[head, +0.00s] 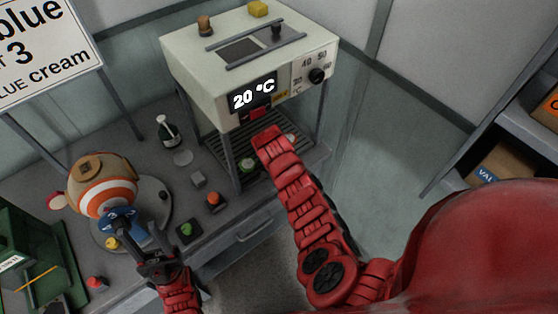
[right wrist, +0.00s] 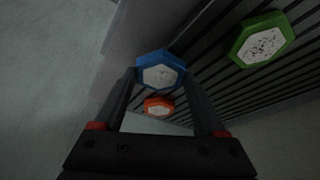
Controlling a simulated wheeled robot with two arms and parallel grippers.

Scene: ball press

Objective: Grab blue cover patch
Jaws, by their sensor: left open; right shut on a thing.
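In the right wrist view, a blue hexagonal cover patch (right wrist: 160,58) with a pale speckled face sits between the fingertips of my right gripper (right wrist: 160,76), which is shut on it. Slats lie close behind it. In the head view the right arm reaches to the press (head: 195,58), and its gripper is hidden. My left gripper (head: 132,232) is open at the front of an orange-and-white ball (head: 103,188) on a round grey base (head: 150,190). A blue piece (head: 118,217) shows by its fingertips; I cannot tell whether they touch.
A green hexagonal patch (right wrist: 262,40) and an orange one (right wrist: 158,106) lie near the blue patch. The press legs stand close around the right arm's end.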

